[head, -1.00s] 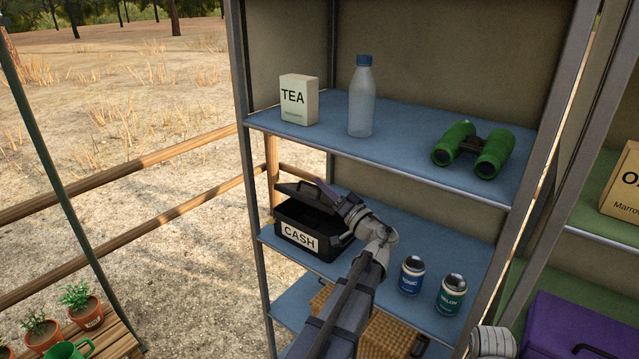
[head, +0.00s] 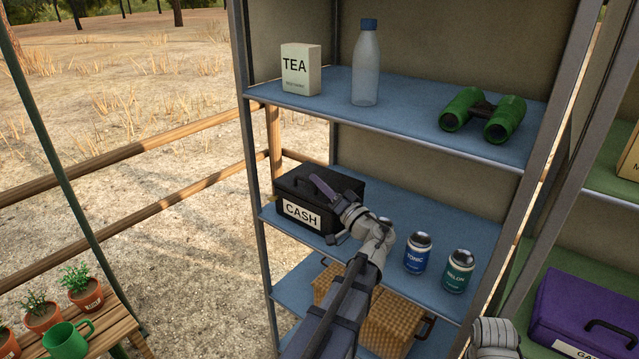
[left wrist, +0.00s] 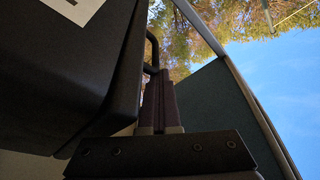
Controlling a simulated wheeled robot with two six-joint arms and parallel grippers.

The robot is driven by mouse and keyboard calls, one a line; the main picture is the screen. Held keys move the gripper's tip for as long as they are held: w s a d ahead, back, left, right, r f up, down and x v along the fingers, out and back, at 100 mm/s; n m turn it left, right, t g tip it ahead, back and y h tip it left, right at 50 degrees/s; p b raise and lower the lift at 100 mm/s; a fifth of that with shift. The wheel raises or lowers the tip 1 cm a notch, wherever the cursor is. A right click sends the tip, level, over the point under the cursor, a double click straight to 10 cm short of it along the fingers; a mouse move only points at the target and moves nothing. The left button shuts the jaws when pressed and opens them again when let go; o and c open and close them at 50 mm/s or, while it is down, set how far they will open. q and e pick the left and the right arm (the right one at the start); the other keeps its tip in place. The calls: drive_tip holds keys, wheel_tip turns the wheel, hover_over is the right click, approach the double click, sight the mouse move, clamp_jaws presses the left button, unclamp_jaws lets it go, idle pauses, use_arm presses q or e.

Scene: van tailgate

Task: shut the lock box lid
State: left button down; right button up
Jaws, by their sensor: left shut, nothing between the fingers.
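The black lock box (head: 299,214), labelled CASH, stands on the blue middle shelf at its left end. Its lid (head: 326,180) lies down over the box, with a handle on top; no gap shows in the head view. My left gripper (head: 336,197) is shut and empty at the right front of the lid, close against it. In the left wrist view the dark box (left wrist: 60,75) fills the left side, and the gripper fingers (left wrist: 158,100) stand beside the box and its handle. Whether they touch the lid is unclear. Only part of my right arm shows at the bottom right of the head view.
A TONIC can (head: 416,254) and a MELON can (head: 457,272) stand right of my left wrist. A wicker basket (head: 400,325) sits below. Tea (head: 301,70), a bottle (head: 365,70) and green binoculars (head: 482,114) are on the shelf above. Bare shelf lies behind the cans.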

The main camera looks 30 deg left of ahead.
use_arm(q)
drive_tip(key=shift+s, duration=0.1)
drive_tip(key=shift+r+p, duration=0.4)
drive_tip(key=shift+p, duration=0.1)
drive_tip(key=r+p, duration=0.1)
drive_tip(key=w+r+p, duration=0.1)
drive_tip(key=r+p, duration=0.1)
drive_tip(key=shift+r, duration=0.15)
drive_tip(key=w+f+b+v, duration=0.1)
drive_tip(key=b+v, duration=0.2)
drive_tip(key=v, duration=0.7)
drive_tip(key=shift+w, duration=0.2)
drive_tip(key=shift+s, duration=0.1)
